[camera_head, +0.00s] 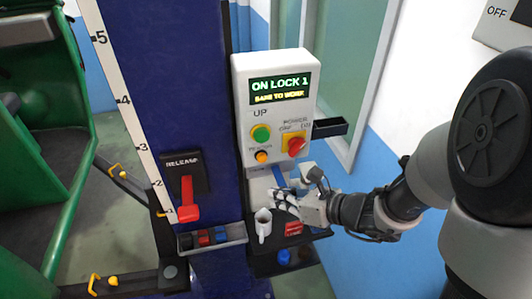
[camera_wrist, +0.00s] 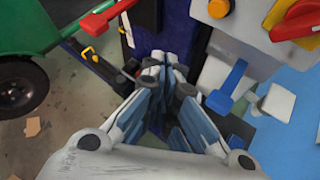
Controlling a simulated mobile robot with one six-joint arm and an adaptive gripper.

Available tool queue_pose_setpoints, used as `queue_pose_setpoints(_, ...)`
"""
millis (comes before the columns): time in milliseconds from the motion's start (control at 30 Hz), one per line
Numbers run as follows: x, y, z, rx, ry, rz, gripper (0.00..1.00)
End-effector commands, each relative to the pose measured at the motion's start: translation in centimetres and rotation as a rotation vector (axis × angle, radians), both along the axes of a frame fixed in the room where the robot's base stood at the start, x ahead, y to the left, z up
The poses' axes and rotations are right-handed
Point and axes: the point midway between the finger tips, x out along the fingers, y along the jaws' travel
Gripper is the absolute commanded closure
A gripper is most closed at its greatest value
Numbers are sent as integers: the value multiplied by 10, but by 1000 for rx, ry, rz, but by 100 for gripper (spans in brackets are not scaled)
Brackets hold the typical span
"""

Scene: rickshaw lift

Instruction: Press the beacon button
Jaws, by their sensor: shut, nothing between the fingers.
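A small amber button (camera_head: 261,156) sits below the green button (camera_head: 261,134) on the front of the white control box (camera_head: 240,100); the label above it is too small to read surely. The amber button also shows at the top of the wrist view (camera_wrist: 218,8). My gripper (camera_head: 284,198) is shut and empty. It is below the control box, beside the white mug, apart from the amber button. In the wrist view its closed fingertips (camera_wrist: 164,64) point at the blue column, left of and below the button.
A red power knob (camera_head: 297,145) is right of the amber button. A blue lever (camera_wrist: 227,88) is below the box. A white mug (camera_head: 263,222) and red item (camera_head: 293,228) stand on a dark shelf (camera_head: 276,243). A red release lever (camera_head: 187,200) is left, on the blue column (camera_head: 170,60).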

Motion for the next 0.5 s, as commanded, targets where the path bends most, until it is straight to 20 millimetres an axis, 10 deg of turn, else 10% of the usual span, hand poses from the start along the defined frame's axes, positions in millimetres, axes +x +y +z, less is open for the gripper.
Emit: queue_pose_setpoints(500,31,10,1,-2,-2,4,100)
